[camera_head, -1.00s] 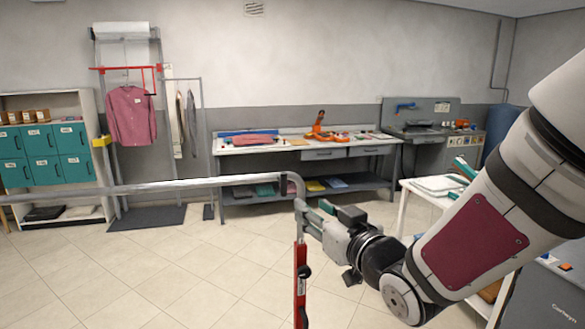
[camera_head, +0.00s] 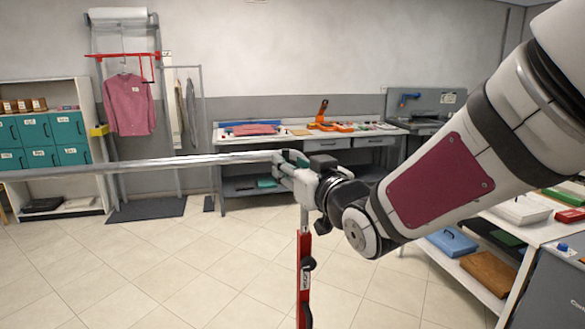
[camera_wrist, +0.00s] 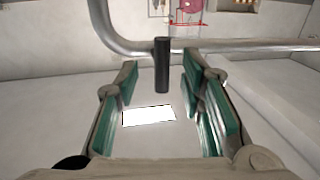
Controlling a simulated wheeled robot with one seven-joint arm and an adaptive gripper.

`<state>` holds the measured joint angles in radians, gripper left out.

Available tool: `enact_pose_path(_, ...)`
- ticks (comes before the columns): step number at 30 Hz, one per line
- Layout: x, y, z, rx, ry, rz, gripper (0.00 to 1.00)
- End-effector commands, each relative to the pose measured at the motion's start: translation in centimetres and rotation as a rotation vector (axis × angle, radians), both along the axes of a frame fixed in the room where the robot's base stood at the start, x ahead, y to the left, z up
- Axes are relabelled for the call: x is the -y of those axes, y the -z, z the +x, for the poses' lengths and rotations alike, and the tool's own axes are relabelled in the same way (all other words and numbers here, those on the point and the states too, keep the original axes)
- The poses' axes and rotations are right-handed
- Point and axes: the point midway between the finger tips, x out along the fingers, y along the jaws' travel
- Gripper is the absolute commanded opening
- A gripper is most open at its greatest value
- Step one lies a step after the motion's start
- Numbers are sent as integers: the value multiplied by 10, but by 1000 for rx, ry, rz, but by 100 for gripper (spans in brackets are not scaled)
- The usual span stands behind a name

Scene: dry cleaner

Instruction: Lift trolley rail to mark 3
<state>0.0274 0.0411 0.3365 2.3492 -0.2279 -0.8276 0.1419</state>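The trolley rail (camera_head: 150,164) is a grey metal tube running across the head view from the left, with its right end at my gripper. A red post (camera_head: 304,272) with a white label and dark fittings stands upright below; a pale stem shows above it. My gripper (camera_head: 285,165) is at the rail's bent end and partly hides it. In the wrist view my gripper (camera_wrist: 163,85) has its green-padded fingers apart. A black peg (camera_wrist: 162,66) shows between them with visible gaps. The rail (camera_wrist: 250,46) passes beyond the fingertips and bends at the left. I cannot read mark 3.
A workbench (camera_head: 290,145) with tools and cloths stands along the back wall. Teal lockers (camera_head: 40,132) and a garment rack (camera_head: 122,57) are at the left. A white table (camera_head: 540,230) with a low shelf stands at the right. The tiled floor around the post is clear.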

Motion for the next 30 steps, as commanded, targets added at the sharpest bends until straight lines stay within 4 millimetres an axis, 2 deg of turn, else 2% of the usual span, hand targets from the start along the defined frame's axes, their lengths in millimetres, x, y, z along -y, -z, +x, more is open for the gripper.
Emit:
enact_pose_path(1, -4, 1, 8, 1, -2, 2, 36)
enact_pose_path(6, -12, 1, 23, 1, -1, 0, 36)
enact_pose_path(17, -14, 0, 27, 0, 0, 0, 36)
enact_pose_path(18, -14, 0, 27, 0, 0, 0, 34)
enact_pose_path(22, -14, 0, 27, 0, 0, 0, 4)
enact_pose_path(23, -14, 0, 27, 0, 0, 0, 0)
enact_pose_path(30, -14, -1, 27, 0, -1, 0, 0)
